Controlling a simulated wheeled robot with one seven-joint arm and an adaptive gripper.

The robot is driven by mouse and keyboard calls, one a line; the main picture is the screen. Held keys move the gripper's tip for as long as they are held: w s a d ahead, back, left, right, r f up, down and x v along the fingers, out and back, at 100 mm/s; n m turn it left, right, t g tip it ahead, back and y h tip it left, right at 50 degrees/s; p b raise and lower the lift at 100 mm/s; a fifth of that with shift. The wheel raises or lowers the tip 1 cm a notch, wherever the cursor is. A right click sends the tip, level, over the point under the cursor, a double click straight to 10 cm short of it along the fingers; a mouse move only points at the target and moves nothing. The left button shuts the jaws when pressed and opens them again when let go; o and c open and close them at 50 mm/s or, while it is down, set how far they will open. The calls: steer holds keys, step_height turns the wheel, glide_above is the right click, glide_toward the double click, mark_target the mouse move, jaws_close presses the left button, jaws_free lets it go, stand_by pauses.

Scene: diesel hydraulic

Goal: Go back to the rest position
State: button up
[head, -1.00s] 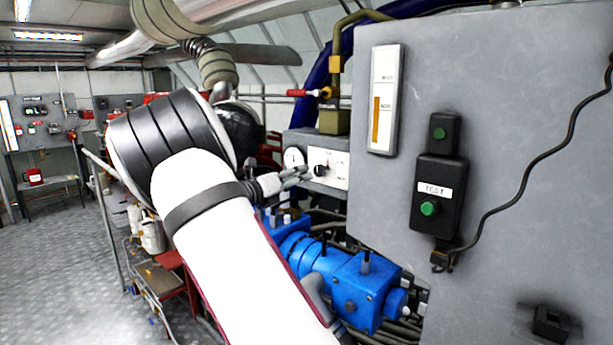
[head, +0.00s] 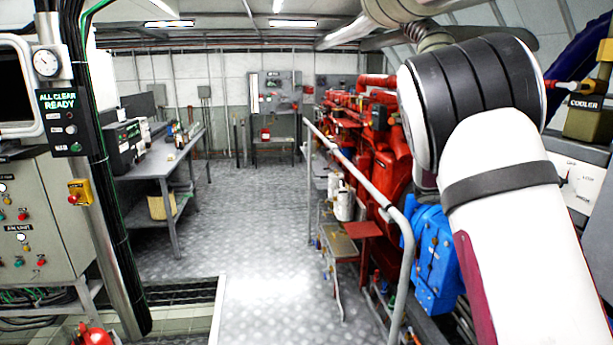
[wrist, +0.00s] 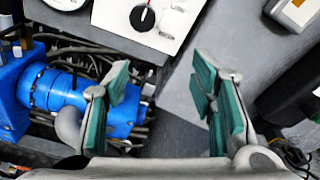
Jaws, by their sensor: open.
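My gripper (wrist: 160,100) shows in the wrist view with its green-padded fingers spread apart and nothing between them. It faces a grey panel edge, with a white control plate (wrist: 172,27) carrying a black knob (wrist: 143,17) above it. A blue hydraulic unit (wrist: 70,95) lies to its left, partly behind the left finger. In the head view my arm fills the right side and hides the gripper. The blue unit also shows there (head: 435,258), beside and below my arm.
A grey handrail (head: 358,178) stands left of my arm, with a red engine (head: 382,135) behind it. The patterned floor (head: 265,225) is clear in the middle. A workbench (head: 165,165) and a control cabinet (head: 45,220) stand on the left. A dark floor grating (head: 175,292) lies near them.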

steer(key=s+a+m+t+y, duration=0.2)
steer(key=s+a+m+y, duration=0.6)
steer(key=s+a+m, duration=0.3)
steer(key=s+a+f+m+t+y, duration=0.1)
steer(key=s+a+m+t+y, duration=0.2)
steer(key=s+a+m+y, duration=0.5)
steer(key=s+a+m, duration=0.4)
steer(key=s+a, duration=0.6)
steer(key=a, duration=0.5)
steer(key=shift+s, duration=0.1)
